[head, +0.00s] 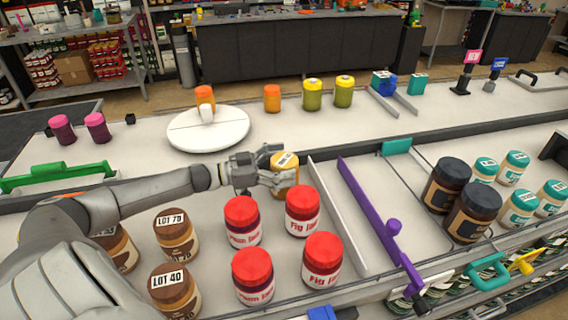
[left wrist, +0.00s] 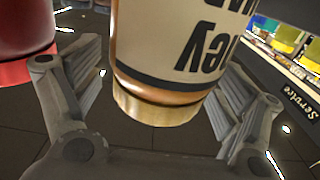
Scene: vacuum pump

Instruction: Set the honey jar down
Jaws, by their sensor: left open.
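The honey jar (head: 288,180) has a yellow-gold lid and stands upright on the white counter, behind the red-lidded jam jars. It fills the middle of the left wrist view (left wrist: 180,60), with its label text upside down and its gold lid lowest. My left gripper (head: 279,167) reaches in from the left with its fingers around the jar. In the left wrist view the fingers are spread, one on each side of the jar, with gaps showing. The jar's base is partly hidden in the head view. My right gripper is not in view.
Red-lidded jam jars (head: 302,212) stand close in front, and brown-lidded jars (head: 176,234) at the left. A white divider (head: 338,215) and a purple divider (head: 372,215) run just right of the honey jar. A round white turntable (head: 209,130) lies behind.

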